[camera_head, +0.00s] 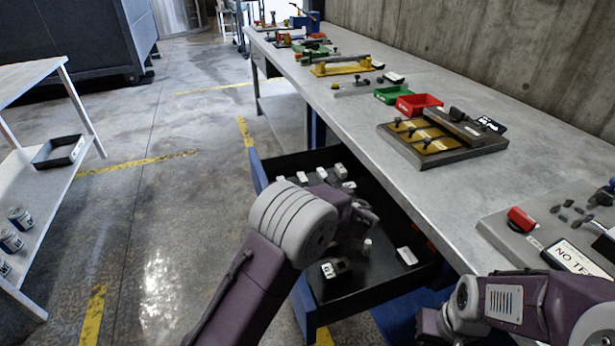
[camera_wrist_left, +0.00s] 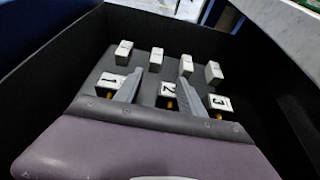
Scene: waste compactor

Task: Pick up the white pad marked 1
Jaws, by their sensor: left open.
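The white pad marked 1 (camera_wrist_left: 110,80) sits in the open dark drawer, left in the near row in the left wrist view. Pad 2 (camera_wrist_left: 167,89) is in the middle and pad 3 (camera_wrist_left: 220,102) on the right. My left gripper (camera_wrist_left: 160,76) is open and empty, its fingers above the row. Its left finger is just right of pad 1, and pad 2 shows between the fingers. In the head view my left wrist hides pad 1 and the fingertips. My right arm is at the lower right; its fingers do not show.
Several white blocks (camera_wrist_left: 125,51) stand in a row behind the pads. The drawer (camera_head: 380,292) has high dark walls, and more white pieces (camera_head: 407,256) lie in its near part. The workbench (camera_head: 440,190) overhangs its right side, with a fixture (camera_head: 445,150) on top.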

